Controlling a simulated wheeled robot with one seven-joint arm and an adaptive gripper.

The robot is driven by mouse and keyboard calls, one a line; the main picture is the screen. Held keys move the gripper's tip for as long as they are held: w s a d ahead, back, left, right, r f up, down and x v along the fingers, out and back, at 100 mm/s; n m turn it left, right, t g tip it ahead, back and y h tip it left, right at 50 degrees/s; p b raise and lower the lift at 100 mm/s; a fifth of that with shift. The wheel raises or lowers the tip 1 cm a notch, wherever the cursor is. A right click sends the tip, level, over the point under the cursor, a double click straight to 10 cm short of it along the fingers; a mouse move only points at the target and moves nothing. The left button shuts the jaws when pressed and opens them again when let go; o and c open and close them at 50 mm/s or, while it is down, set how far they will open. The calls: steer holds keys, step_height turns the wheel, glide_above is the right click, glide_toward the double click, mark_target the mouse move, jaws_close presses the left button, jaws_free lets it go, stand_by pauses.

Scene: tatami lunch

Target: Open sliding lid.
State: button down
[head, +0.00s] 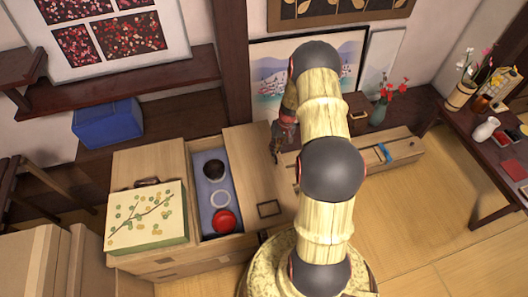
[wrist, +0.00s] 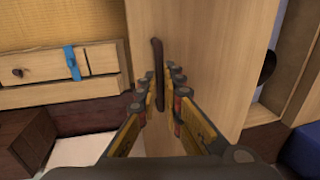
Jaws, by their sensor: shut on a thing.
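The sliding lid (head: 252,165) is a pale wooden panel on the low cabinet, to the right of an uncovered compartment. In the wrist view the lid (wrist: 215,50) fills the middle, with a dark brown bar handle (wrist: 158,60) standing on it. My gripper (wrist: 159,75) is shut on the handle, one finger on each side. In the head view my gripper (head: 276,157) is at the lid's right side, partly covered by my arm. The blue-lined compartment (head: 205,189) shows a dark bowl (head: 215,169), a pale ring (head: 220,198) and a red bowl (head: 224,221).
A floral-patterned box (head: 147,217) sits on the cabinet's left part. A blue box (head: 107,124) stands behind on the dark ledge. A long wooden box with a blue band (head: 384,153) and a red-flower vase (head: 378,113) are at the right. Tatami is open at the right front.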

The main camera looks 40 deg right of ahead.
steer(key=shift+s+d, duration=0.25)
steer(key=shift+d, duration=0.25)
steer(key=c, duration=1.9)
jaws_free()
steer(key=shift+r, duration=0.15)
steer(key=r, duration=0.3)
steer(key=d+r, duration=0.1)
steer(key=r, duration=0.3)
steer(key=d+r, duration=0.1)
steer(key=r, duration=0.3)
steer(key=shift+s+d+r, duration=0.1)
steer(key=shift+s+r, duration=0.15)
steer(key=shift+s, duration=0.15)
